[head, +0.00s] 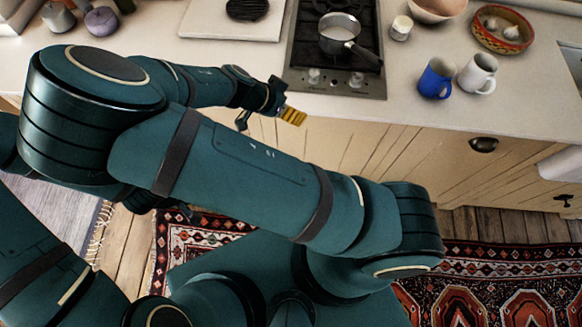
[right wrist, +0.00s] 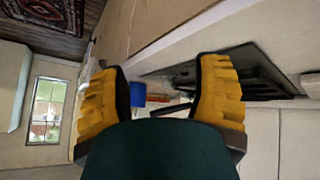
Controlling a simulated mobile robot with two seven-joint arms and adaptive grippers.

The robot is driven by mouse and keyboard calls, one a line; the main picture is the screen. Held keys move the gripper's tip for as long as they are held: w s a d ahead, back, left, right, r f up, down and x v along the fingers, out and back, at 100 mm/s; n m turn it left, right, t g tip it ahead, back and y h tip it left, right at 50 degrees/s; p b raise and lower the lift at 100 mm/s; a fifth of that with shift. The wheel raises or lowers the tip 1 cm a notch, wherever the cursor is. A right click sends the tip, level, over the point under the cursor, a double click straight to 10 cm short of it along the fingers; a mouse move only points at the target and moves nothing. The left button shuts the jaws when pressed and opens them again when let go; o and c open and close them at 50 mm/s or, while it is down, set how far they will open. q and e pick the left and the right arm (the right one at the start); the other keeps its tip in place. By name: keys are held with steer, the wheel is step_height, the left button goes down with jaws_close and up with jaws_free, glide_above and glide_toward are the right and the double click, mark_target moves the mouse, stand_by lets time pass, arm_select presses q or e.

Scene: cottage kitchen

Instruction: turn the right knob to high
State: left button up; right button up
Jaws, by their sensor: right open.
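My right gripper (head: 291,115) is in front of the counter edge, below and left of the knobs, apart from both. In the right wrist view its yellow fingers (right wrist: 160,76) are spread with nothing held. There the cooktop (right wrist: 262,72) shows behind the right finger, and neither knob can be made out.
A saucepan (head: 339,32) stands on the cooktop, its handle pointing right and forward. A blue mug (head: 436,80) and a white mug (head: 479,75) stand right of the cooktop. A white board (head: 212,27) lies left of it. The counter front between the mugs and cooktop is clear.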

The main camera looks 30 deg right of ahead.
steer(key=s+f+n+g+y+b, duration=0.1)
steer(key=s+f+n+y+b, duration=0.1)
steer(key=f, duration=0.7)
steer(key=s+a+f+n+y+b, duration=0.1)
steer(key=s+f+n+y+b, duration=0.2)
steer(key=f, duration=0.6)
steer(key=shift+s+a+n+g+b, duration=0.15)
steer(key=shift+s+n+g+b, duration=0.4)
steer(key=shift+s, duration=0.8)
steer(key=shift+f, duration=0.1)
